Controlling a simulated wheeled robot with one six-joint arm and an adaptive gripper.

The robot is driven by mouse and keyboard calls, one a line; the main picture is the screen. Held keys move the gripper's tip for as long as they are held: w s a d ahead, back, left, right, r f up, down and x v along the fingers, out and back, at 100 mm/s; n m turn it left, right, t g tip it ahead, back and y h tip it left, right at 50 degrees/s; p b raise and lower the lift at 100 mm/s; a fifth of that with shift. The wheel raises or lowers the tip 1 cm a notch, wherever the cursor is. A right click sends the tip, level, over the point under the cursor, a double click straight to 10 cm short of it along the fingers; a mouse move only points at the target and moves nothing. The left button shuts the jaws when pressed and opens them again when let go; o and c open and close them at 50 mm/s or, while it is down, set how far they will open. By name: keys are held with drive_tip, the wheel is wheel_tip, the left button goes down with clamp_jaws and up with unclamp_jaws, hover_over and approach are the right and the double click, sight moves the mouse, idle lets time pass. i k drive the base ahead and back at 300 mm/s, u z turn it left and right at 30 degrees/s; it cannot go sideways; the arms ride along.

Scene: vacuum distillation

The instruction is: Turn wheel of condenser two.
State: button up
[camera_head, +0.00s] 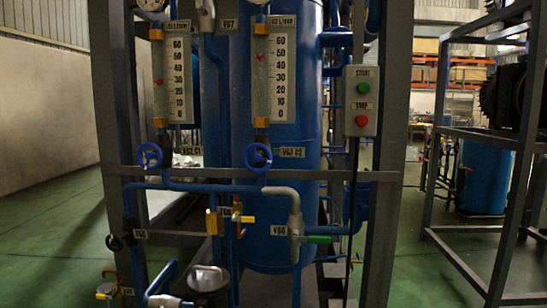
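A small blue handwheel (258,157) sits below the right-hand level gauge (276,78); the label beside the wheel seems to read "V63 C2". A similar blue handwheel (149,157), with a label that seems to end in "C1", sits to the left under the other level gauge (173,80). Both wheels face me and nothing touches them. How far either is turned cannot be told. My gripper does not show in this view.
A grey frame (384,150) surrounds the blue tank (290,220). A control box (362,101) with green and red buttons hangs at right. Pipes and a green-handled valve (318,240) lie below the wheels. Green floor (60,220) is open at left.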

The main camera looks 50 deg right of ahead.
sight(258, 157)
drive_tip(key=z, duration=1.2)
